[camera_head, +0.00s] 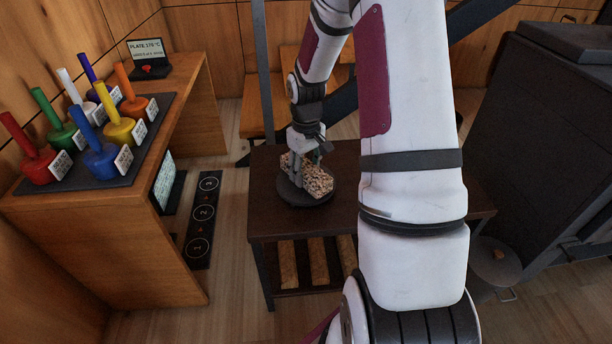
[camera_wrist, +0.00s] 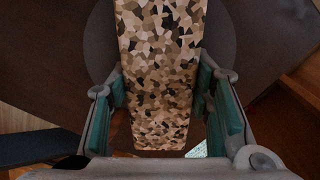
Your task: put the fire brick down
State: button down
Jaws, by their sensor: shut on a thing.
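The fire brick (camera_head: 318,180) is a speckled tan, brown and black block. My gripper (camera_head: 307,163) is shut on it, above or on a dark round plate (camera_head: 296,196) on the dark brown table (camera_head: 268,222). In the wrist view the brick (camera_wrist: 160,70) runs lengthwise between the green finger pads of my gripper (camera_wrist: 165,105), one pad on each side. The round plate (camera_wrist: 222,40) shows behind it on both sides. I cannot tell whether the brick touches the plate. The brick's far end is cut off in the wrist view.
A wooden desk (camera_head: 165,262) at left holds a dark tray (camera_head: 70,184) of several coloured, tagged handled pieces. A small sign (camera_head: 148,52) stands behind them. A numbered floor strip (camera_head: 203,215) lies beside the desk. A dark stove-like body (camera_head: 550,140) and lidded bucket (camera_head: 495,262) stand right.

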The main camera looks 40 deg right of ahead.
jog(key=shift+f, duration=0.35)
jog(key=c, duration=0.8)
grip_release()
